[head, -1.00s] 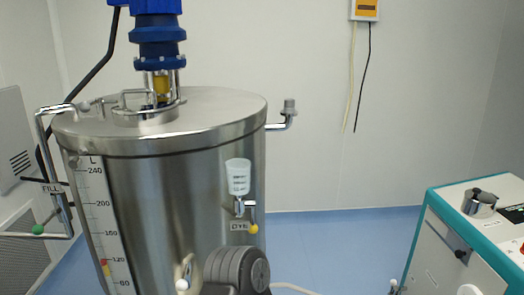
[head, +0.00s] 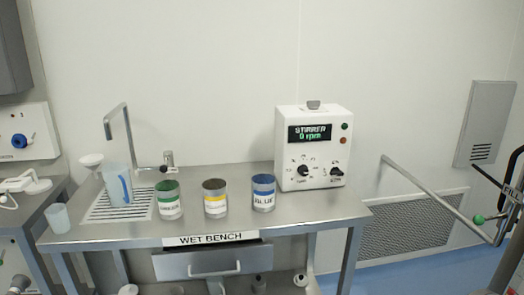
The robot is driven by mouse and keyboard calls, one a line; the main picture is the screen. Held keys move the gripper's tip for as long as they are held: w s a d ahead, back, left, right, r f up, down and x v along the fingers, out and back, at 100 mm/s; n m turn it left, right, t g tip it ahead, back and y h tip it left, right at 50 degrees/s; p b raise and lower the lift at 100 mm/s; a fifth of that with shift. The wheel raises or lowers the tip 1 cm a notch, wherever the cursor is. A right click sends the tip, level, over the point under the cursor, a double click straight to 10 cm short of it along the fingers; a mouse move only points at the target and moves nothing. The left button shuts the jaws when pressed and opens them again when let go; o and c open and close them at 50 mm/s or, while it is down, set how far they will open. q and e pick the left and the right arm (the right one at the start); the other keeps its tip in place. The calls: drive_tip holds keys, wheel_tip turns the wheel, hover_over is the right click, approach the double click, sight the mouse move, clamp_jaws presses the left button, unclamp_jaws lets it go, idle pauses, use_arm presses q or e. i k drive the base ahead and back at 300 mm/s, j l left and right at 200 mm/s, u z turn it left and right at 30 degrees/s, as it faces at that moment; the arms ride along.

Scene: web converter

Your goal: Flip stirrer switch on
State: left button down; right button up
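The stirrer control box (head: 313,148) is a white unit at the back right of the wet bench in the head view. Its dark display (head: 310,134) reads "STIRRER 0 rpm" in green. A black dial (head: 303,172) with marks around it sits at the lower middle of its front. A smaller black control (head: 336,171) sits at the lower right; its exact setting is too small to read. A green lamp (head: 346,127) and a red lamp (head: 344,140) are at the right of the display. Neither of my grippers shows in the head view.
A tap (head: 118,125) and a jug (head: 117,184) are left. A steel pipe (head: 430,189) projects at right.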

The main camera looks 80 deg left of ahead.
sight(335, 171)
drive_tip(key=u, duration=2.55)
